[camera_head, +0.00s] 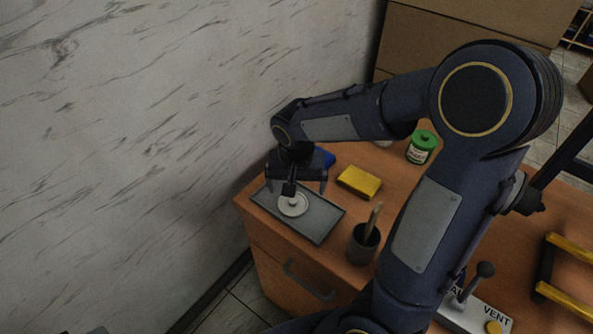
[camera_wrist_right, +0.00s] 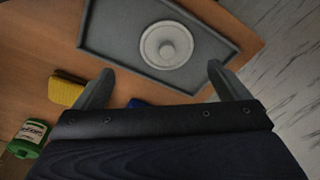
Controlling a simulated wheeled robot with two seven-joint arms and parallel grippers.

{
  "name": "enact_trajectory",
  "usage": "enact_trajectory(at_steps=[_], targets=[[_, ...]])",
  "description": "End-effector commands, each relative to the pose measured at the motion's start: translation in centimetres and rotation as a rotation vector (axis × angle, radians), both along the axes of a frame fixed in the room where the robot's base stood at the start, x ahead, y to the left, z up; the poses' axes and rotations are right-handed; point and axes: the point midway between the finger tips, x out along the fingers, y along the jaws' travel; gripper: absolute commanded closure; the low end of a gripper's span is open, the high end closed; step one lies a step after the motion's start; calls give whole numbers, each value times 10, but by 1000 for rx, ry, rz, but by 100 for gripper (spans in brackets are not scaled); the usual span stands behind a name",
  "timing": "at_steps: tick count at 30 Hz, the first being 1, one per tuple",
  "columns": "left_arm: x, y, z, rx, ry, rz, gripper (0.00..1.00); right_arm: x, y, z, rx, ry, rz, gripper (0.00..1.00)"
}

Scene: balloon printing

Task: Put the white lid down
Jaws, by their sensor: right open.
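The white lid (camera_head: 293,205) is round with a small knob and lies flat on the grey tray (camera_head: 322,226). It also shows in the right wrist view (camera_wrist_right: 166,45), on the tray's bare surface (camera_wrist_right: 110,40). My right gripper (camera_head: 296,190) is above the tray near the lid. In the right wrist view its two fingers (camera_wrist_right: 156,84) are spread wide, with nothing between them, and the lid is ahead of the fingertips. My left gripper is not in either view.
A yellow sponge (camera_head: 359,182), a blue object (camera_head: 325,158) and a green-lidded jar (camera_head: 422,147) stand behind the tray. A dark cup with a brush (camera_head: 363,244) is right of it. A panel marked VENT (camera_head: 478,314) is at the lower right. A marble wall (camera_head: 130,130) rises at left.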

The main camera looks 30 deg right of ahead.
Motion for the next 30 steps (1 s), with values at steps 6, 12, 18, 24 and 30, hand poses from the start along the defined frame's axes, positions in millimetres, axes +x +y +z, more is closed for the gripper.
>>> enact_trajectory(at_steps=[6,12,18,24,30], targets=[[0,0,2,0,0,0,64,-3,3,43,0,-5,1,5],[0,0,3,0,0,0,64,-6,4,61,0,-1,1,5],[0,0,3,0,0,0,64,-7,4,63,0,1,1,5],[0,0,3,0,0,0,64,-7,4,63,0,1,1,5],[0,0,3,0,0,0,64,-7,4,63,0,1,1,5]])
